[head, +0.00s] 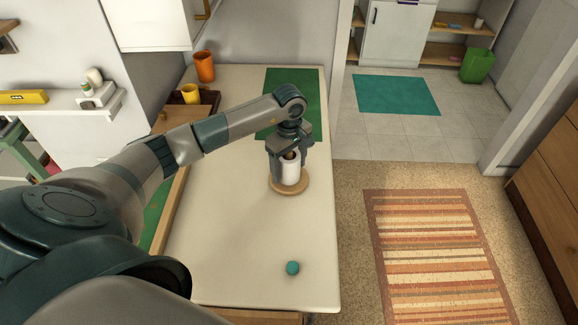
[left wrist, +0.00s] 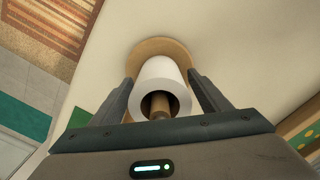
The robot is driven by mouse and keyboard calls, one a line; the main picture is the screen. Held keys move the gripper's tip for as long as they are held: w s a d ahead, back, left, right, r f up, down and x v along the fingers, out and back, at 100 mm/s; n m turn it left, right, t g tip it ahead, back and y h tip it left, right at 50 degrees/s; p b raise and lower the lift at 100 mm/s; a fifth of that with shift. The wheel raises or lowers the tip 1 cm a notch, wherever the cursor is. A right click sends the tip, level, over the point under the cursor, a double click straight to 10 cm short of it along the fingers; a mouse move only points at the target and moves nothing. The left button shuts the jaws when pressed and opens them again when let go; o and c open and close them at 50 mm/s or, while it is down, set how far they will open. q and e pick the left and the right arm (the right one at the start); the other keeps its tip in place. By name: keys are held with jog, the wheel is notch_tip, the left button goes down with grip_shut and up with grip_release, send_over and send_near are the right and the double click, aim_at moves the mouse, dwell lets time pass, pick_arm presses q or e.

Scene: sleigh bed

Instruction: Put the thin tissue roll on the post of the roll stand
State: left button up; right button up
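The white tissue roll (head: 290,171) stands upright around the post of the roll stand, over its round wooden base (head: 304,186). In the left wrist view, the roll (left wrist: 158,72) encircles the brown post (left wrist: 160,104), which shows inside its hollow core. The stand's base (left wrist: 141,50) shows beyond the roll. My left gripper (head: 290,155) is above the stand, with one finger on each side of the roll. In the left wrist view, my left gripper (left wrist: 160,76) looks open, with narrow gaps between fingers and roll. My right gripper is not in view.
The stand is on a pale countertop (head: 240,230). A teal ball (head: 292,268) lies near the front edge. The front middle is mostly clear.

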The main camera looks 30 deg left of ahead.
pick_arm(q)
jog(key=shift+r, duration=0.15)
jog(key=shift+r, duration=0.1)
jog(key=shift+r, duration=0.3)
notch_tip(320, 180, up, 10)
jog(key=b, duration=0.4)
jog(key=shift+f, duration=0.25)
jog(key=shift+r, duration=0.85)
